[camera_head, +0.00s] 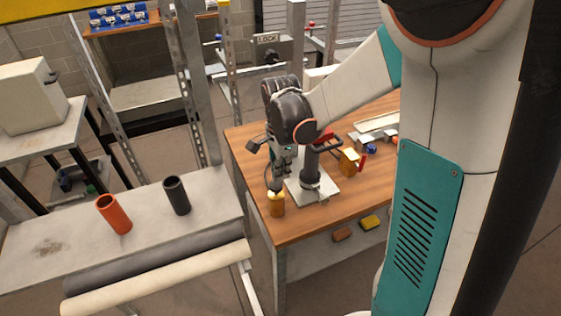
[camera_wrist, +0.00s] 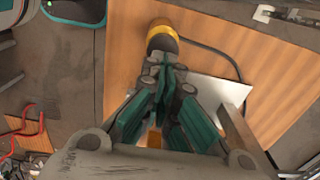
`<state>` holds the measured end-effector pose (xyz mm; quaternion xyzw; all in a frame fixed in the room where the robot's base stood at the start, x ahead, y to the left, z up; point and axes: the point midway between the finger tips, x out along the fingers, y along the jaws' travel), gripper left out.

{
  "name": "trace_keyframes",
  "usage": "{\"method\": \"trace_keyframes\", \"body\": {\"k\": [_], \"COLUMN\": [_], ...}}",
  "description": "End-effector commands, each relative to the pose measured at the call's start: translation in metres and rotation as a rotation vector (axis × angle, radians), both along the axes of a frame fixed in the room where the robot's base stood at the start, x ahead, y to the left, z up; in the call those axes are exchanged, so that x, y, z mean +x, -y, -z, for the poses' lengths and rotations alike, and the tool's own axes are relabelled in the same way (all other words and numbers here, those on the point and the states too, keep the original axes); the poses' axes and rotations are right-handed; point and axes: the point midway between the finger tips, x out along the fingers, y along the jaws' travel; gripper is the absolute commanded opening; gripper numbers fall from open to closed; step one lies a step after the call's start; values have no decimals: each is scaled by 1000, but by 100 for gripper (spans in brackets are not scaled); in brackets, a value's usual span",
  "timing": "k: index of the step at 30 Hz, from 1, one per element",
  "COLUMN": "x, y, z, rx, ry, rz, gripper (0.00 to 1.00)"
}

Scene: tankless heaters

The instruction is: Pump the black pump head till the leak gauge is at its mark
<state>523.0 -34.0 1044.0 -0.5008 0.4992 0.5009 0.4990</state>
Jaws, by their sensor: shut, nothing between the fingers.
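My gripper (camera_head: 276,183) points down over the near left corner of the wooden workbench (camera_head: 262,150). In the wrist view its teal-padded fingers (camera_wrist: 168,76) are together and empty. Just under the gripper in the head view stands a small amber cylinder (camera_head: 277,207) with a yellow top. In the wrist view a round dark cap with a yellow ring (camera_wrist: 162,38) sits just beyond the fingertips, with a black hose running from it. I cannot tell whether the fingers touch it. A dark post (camera_head: 310,172) stands on a pale plate (camera_head: 322,190). I cannot make out a gauge reading.
A red-handled part (camera_head: 325,138) and a brass block (camera_head: 349,161) are right of the post. An orange tube (camera_head: 114,213) and a dark tube (camera_head: 177,195) stand on the grey table at left. Two small blocks lie below the bench top.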

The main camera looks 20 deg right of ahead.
Motion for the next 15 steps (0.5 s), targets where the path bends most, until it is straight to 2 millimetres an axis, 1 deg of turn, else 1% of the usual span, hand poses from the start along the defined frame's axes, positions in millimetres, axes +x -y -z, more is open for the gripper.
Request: {"method": "trace_keyframes", "body": {"k": [1,6,15], "x": [0,0,0], "y": [0,0,0], "z": [8,18,19], "rx": [0,0,0], "ry": [0,0,0], "rz": [0,0,0], "gripper": [0,0,0]}}
